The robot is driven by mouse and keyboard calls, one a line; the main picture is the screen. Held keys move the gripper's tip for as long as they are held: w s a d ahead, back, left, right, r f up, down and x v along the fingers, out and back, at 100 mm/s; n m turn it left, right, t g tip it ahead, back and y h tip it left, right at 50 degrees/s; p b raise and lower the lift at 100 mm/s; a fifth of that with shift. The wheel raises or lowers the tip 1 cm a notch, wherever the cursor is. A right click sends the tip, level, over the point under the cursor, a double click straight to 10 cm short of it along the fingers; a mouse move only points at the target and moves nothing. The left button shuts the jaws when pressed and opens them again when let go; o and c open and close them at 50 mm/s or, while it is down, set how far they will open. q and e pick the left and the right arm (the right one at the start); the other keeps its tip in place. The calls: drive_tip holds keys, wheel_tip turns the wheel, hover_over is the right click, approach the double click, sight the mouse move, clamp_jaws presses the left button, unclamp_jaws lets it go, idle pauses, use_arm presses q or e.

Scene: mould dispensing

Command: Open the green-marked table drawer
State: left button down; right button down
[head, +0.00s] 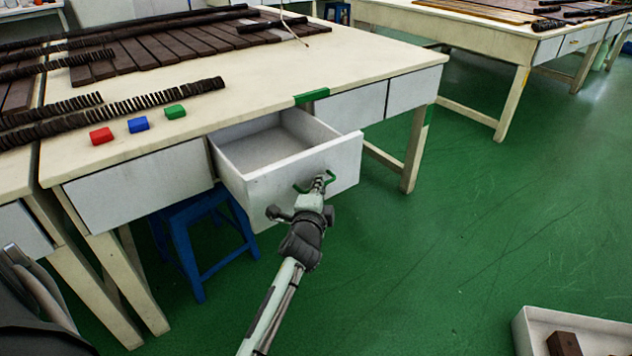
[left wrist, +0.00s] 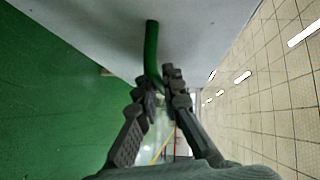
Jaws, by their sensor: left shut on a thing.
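The table drawer (head: 320,160) is pulled well out of the table front, and its empty inside shows in the head view. A green mark (head: 312,95) sits on the table edge above it. A green handle (head: 301,186) is on the drawer's front. My left gripper (head: 318,182) is at the handle. In the left wrist view my left gripper (left wrist: 163,90) is shut on the green handle (left wrist: 151,50), in front of the pale drawer front (left wrist: 200,25). My right gripper does not show.
Red (head: 102,136), blue (head: 138,125) and green (head: 175,112) blocks lie on the tabletop (head: 355,55). A blue stool (head: 190,240) stands under the table. A white box (head: 590,325) is at the lower right. The green floor right of the drawer is clear.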

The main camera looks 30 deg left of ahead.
use_arm(q)
drive_tip(key=shift+s+d, duration=0.2)
drive_tip(key=shift+d, duration=0.3)
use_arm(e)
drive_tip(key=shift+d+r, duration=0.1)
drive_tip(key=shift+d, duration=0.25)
use_arm(q)
drive_tip(key=c, duration=1.6)
unclamp_jaws()
drive_tip(key=shift+c, duration=0.2)
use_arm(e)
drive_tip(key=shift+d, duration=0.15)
